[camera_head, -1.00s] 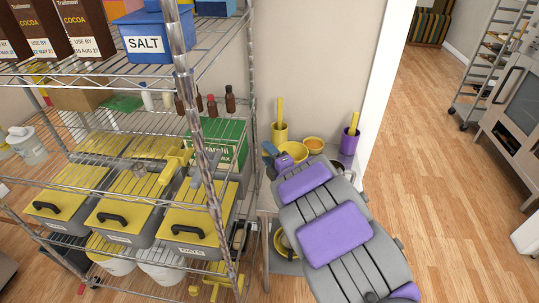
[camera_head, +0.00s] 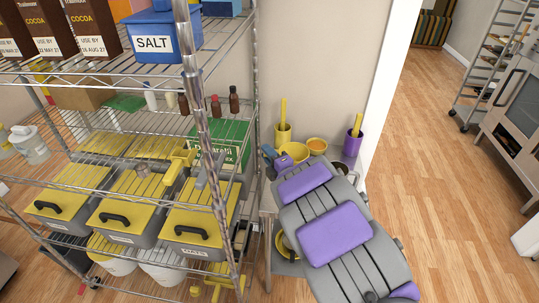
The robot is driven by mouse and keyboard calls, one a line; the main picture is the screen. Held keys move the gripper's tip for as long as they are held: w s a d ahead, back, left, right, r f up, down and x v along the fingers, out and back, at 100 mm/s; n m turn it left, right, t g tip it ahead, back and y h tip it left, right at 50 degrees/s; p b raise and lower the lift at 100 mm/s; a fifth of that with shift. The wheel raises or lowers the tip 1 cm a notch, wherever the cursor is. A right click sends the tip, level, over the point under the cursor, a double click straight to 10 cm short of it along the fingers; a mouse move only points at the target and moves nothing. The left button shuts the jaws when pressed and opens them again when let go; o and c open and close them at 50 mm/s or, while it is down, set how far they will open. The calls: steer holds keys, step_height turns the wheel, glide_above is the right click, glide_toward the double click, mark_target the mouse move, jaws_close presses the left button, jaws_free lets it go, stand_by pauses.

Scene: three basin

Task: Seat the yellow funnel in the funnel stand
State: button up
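My grey and purple arm reaches to the small table at centre right and covers much of it. My gripper (camera_head: 272,155) is at the arm's far end, at the table's left side. Its fingers are too small and covered to tell open from shut. A yellow round-rimmed piece (camera_head: 294,150) shows just behind the gripper; I cannot tell whether it is the funnel or a bowl, or whether the gripper touches it. No funnel stand can be made out; it may be hidden behind my arm.
A yellow pot (camera_head: 283,134), an orange-filled bowl (camera_head: 316,145) and a purple pot (camera_head: 352,145) stand at the table's back by the wall. A wire shelf (camera_head: 120,65) with bins stands close on the left.

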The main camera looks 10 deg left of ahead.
steer(key=shift+f, duration=0.1)
steer(key=c, duration=0.3)
steer(key=shift+d, duration=0.3)
jaws_close()
steer(key=shift+a+r, duration=0.1)
steer(key=shift+r, duration=0.1)
steer(key=shift+a+r, duration=0.2)
steer(key=shift+r, duration=0.15)
steer(key=shift+d+r, duration=0.15)
steer(key=shift+r, duration=0.9)
steer(key=shift+r, duration=0.1)
steer(key=shift+r+p, duration=0.6)
steer(key=shift+r, duration=0.85)
